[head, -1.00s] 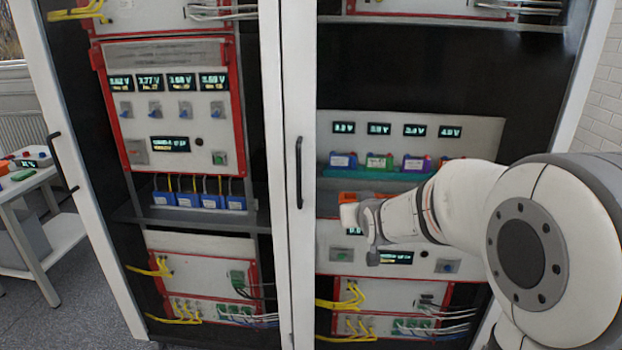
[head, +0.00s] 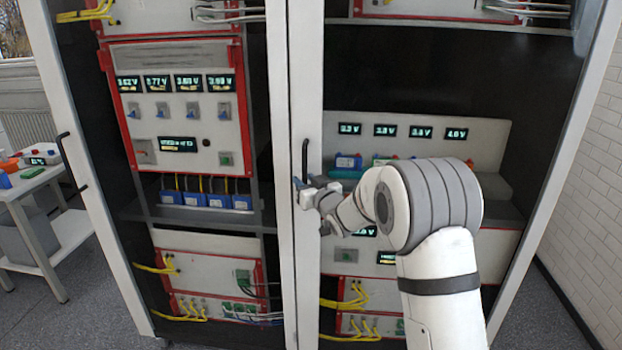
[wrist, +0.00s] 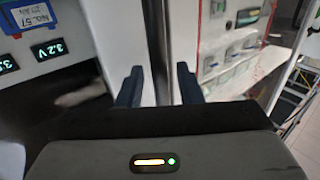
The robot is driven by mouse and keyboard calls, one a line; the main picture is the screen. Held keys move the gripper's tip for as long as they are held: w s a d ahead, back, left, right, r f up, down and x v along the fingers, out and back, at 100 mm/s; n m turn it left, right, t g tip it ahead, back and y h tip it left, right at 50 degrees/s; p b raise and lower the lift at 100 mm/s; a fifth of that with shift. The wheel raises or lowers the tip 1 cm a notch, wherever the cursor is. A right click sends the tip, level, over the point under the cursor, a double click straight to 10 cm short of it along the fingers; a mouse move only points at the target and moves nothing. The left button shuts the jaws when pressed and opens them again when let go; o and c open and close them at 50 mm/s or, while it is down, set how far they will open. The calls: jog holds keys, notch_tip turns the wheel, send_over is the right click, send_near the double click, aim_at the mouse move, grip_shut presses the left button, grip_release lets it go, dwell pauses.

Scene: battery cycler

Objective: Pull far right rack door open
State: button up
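The right rack door (head: 307,265) has a white frame and appears closed. Its dark vertical handle (head: 305,160) is on the left upright of the frame. My gripper (head: 300,188) is at the lower end of this handle in the head view and covers part of the upright there. In the wrist view my gripper (wrist: 158,84) has its two dark fingers apart, with a white upright (wrist: 150,45) behind the gap. Contact with the handle cannot be told.
The left rack door has its own dark handle (head: 70,163). Inside the right rack are voltage displays and a blue battery box (head: 348,162). A white side table (head: 30,190) with small items stands at the left. A brick wall (head: 585,190) is at the right.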

jog(key=shift+w+a, duration=0.15)
jog(key=shift+w, duration=0.15)
jog(key=shift+c, duration=0.5)
grip_shut()
